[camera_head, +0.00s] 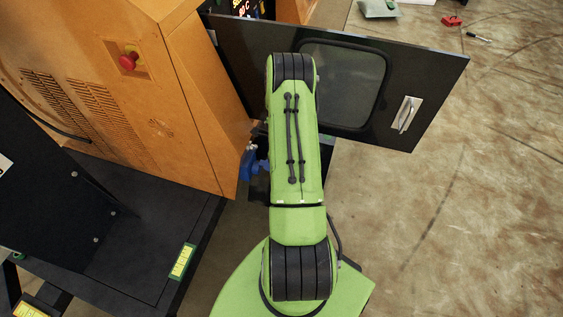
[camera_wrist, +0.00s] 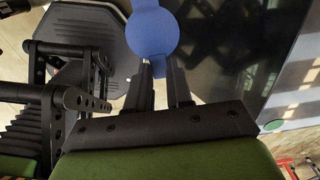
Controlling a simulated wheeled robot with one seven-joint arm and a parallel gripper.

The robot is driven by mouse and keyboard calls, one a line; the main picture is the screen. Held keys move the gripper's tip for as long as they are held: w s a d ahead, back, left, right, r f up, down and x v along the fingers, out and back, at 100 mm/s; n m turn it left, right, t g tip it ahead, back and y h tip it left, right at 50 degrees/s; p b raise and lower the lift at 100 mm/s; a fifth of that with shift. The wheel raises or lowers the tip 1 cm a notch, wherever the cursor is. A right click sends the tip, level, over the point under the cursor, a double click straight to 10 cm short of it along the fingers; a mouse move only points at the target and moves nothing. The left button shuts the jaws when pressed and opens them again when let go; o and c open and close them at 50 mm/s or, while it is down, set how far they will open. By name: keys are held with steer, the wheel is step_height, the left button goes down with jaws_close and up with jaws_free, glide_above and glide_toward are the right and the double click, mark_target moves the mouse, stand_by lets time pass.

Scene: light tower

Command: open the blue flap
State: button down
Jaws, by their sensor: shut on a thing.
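The blue flap (camera_wrist: 153,30) is a round blue piece with a narrower tab, at the top middle of the wrist view. My gripper (camera_wrist: 162,72) has its two dark fingers on either side of the tab, shut on it. In the head view a blue part (camera_head: 254,165) shows beside the lower edge of the orange tower housing (camera_head: 190,110), just left of my green arm. My gripper is hidden behind the arm in that view. How far the flap is turned cannot be told.
A black door with a window (camera_head: 400,75) and a silver handle (camera_head: 406,114) stands open behind my arm. A red stop button (camera_head: 128,62) sits on the housing. A black base (camera_head: 135,240) lies at lower left. The floor at right is mostly clear.

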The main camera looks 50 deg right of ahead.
steer(key=shift+w+a+r+t, duration=0.1)
steer(key=shift+w+t, duration=0.05)
steer(key=shift+w, duration=0.3)
steer(key=shift+w+a+r+t, duration=0.1)
steer(key=shift+w+t, duration=0.05)
steer(key=shift+w, duration=0.3)
steer(key=c, duration=1)
jaws_free()
steer(key=shift+f, duration=0.15)
steer(key=shift+s, duration=0.1)
step_height(320, 180, up, 16)
steer(key=s+p, duration=0.1)
steer(key=p, duration=0.1)
steer(key=shift+d+p, duration=0.35)
steer(key=shift+p, duration=0.05)
steer(key=shift+f, duration=0.1)
